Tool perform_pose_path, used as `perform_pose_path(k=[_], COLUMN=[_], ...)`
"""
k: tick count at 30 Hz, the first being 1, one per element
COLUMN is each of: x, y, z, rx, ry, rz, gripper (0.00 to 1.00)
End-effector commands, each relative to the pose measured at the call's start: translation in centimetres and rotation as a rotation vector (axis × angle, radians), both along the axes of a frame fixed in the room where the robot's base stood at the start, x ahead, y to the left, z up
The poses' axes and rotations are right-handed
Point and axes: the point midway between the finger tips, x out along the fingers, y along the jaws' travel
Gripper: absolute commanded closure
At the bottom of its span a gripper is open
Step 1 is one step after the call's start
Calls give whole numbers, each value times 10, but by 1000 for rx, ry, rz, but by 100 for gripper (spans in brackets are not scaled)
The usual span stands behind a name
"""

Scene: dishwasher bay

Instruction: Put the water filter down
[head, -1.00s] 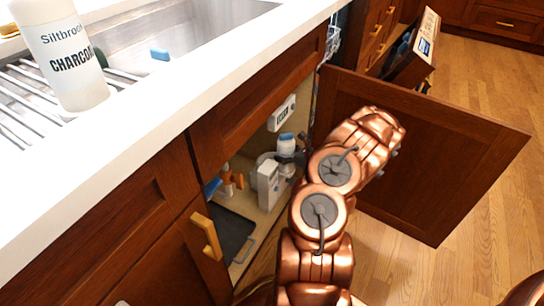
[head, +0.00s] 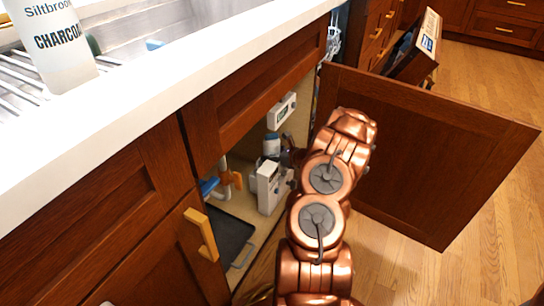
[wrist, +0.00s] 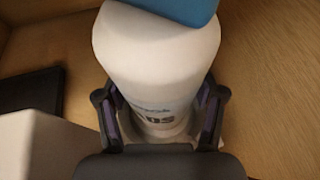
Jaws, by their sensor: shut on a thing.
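The water filter (wrist: 155,50) is a white, rounded cylinder with a blue top and dark print on its side. My gripper (wrist: 160,118) is shut on it, one dark finger on each side. In the head view, the filter (head: 271,147) shows partly, inside the open under-sink cabinet, with its blue top up. My gripper there is mostly hidden behind my copper arm. In the wrist view the filter's base is hidden by the gripper, so I cannot tell whether it touches the cabinet floor.
A white box-shaped unit (head: 269,187) stands close to the filter. A dark tray (head: 230,238) lies on the cabinet floor in front. Pipes with orange and blue parts (head: 228,180) are at the left. The open door (head: 430,150) is right of my arm.

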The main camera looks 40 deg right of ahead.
Motion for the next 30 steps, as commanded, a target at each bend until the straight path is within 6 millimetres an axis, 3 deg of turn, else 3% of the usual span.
perform_pose_path(k=[9, 10, 12, 26, 30], x=[1, 1, 0, -1, -21], y=[0, 0, 0, 0, -2], z=[-2, -3, -3, 1, 12], rx=[0, -1, -1, 0, 5], ry=[-1, 0, 0, 1, 1], rz=[1, 1, 1, 0, -4], gripper=[87, 30, 23, 21, 21])
